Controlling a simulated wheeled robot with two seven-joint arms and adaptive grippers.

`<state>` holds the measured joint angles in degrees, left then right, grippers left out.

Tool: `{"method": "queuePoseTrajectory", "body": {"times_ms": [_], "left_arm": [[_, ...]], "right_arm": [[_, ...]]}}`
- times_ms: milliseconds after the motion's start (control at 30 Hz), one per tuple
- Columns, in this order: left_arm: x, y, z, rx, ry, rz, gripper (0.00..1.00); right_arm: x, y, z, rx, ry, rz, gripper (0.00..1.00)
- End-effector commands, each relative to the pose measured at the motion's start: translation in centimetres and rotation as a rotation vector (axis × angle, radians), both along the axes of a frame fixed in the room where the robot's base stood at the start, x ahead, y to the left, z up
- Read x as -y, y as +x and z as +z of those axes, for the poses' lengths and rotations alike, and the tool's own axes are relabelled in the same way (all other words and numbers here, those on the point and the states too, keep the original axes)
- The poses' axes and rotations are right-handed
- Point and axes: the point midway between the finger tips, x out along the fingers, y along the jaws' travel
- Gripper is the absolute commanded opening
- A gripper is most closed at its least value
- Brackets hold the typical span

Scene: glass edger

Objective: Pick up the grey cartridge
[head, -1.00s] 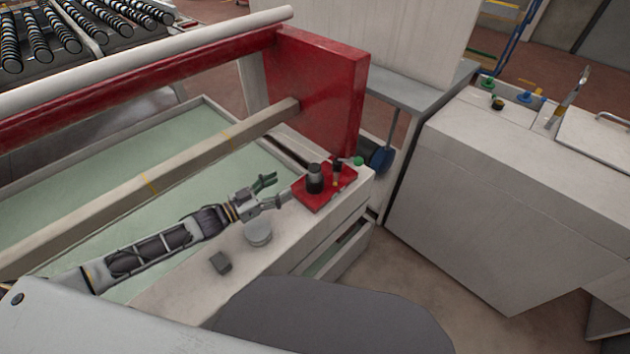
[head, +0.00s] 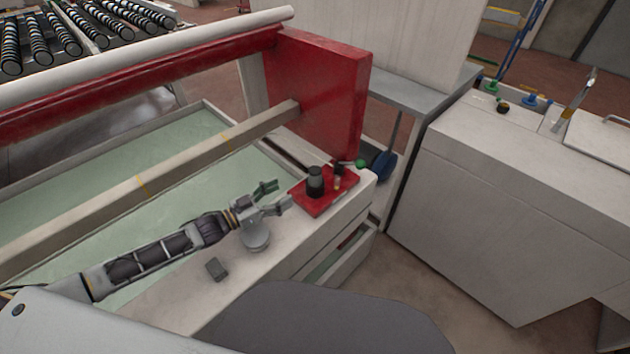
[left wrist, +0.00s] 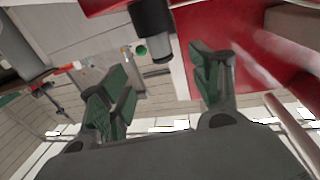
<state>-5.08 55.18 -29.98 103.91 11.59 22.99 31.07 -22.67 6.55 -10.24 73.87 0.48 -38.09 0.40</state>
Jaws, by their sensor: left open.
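A dark grey cylinder, which I take as the grey cartridge (head: 315,183), stands upright on a red block (head: 330,197) at the far end of the pale ledge. My left gripper (head: 276,195) is open and empty just left of the red block, its fingers pointing toward the cylinder and apart from it. In the left wrist view the dark cylinder (left wrist: 152,28) shows ahead, between and beyond the two spread fingers (left wrist: 158,84). My right gripper is in neither view.
A small dark grey block (head: 216,269) and a round light grey piece (head: 257,241) are on the ledge (head: 190,300) near my left arm. Small black, yellow and green-ended parts (head: 345,175) sit beside the cylinder. A long beam (head: 150,185) and red end plate (head: 325,95) bound the far side.

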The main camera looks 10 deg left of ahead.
Motion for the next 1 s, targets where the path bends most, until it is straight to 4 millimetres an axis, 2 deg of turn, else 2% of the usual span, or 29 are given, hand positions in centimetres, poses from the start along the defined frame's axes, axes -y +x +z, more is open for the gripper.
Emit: {"method": "queuePoseTrajectory", "body": {"times_ms": [733, 1000], "left_arm": [[3.2, 3.4, -0.1, 0.0, -0.001, 0.0, 0.64], [4.5, 4.9, -0.1, 0.001, -0.001, 0.001, 0.64]], "right_arm": [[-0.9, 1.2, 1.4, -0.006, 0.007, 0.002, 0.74], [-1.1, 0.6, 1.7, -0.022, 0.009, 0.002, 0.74]]}}
